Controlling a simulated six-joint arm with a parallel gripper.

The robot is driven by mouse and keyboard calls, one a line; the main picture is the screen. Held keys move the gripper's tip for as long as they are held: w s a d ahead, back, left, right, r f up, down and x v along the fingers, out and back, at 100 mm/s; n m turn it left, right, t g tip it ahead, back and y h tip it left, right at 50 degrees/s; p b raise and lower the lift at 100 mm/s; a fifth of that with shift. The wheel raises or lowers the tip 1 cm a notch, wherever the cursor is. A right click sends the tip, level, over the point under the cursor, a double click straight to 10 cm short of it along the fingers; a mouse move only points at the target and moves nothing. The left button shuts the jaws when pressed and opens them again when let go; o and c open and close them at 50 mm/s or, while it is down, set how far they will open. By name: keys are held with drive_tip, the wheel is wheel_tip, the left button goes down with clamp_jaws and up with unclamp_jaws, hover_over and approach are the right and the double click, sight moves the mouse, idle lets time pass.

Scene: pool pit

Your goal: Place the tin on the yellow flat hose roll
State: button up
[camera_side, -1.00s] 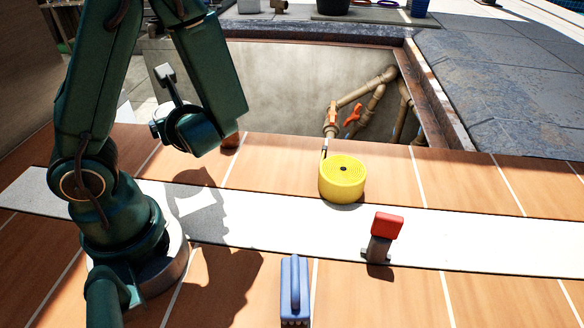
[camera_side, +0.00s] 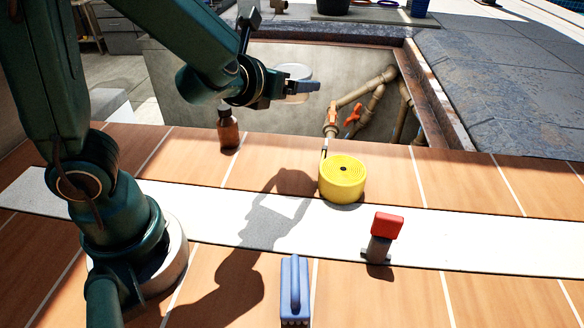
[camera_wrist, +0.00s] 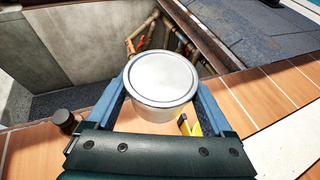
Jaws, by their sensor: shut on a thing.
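The tin (camera_wrist: 162,78) is a round silver can with a flat lid. My gripper (camera_wrist: 160,98) is shut on it, with a blue finger on each side in the wrist view. In the side view my gripper (camera_side: 298,86) holds the tin (camera_side: 297,72) in the air, up and to the left of the hose roll in the picture; the finger hides part of the tin. The yellow flat hose roll (camera_side: 342,180) lies coiled on the deck, its top bare. In the wrist view only a bit of the hose roll (camera_wrist: 189,124) shows below the tin.
A brown bottle (camera_side: 228,132) stands on the tiles near the pit edge. A red-topped grey block (camera_side: 381,238) and a blue brush-like tool (camera_side: 295,290) are nearer the camera. The pit with pipes (camera_side: 362,100) opens behind the roll. The pale strip (camera_side: 480,240) is clear at right.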

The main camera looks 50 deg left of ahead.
hover_over(343, 164)
wheel_tip(343, 164, down, 7)
drive_tip(key=shift+d+r, duration=0.1)
drive_tip(key=shift+f, duration=2)
drive_tip(key=o, duration=1.3)
drive_tip(key=shift+f, duration=0.15)
drive_tip(key=shift+c, duration=0.2)
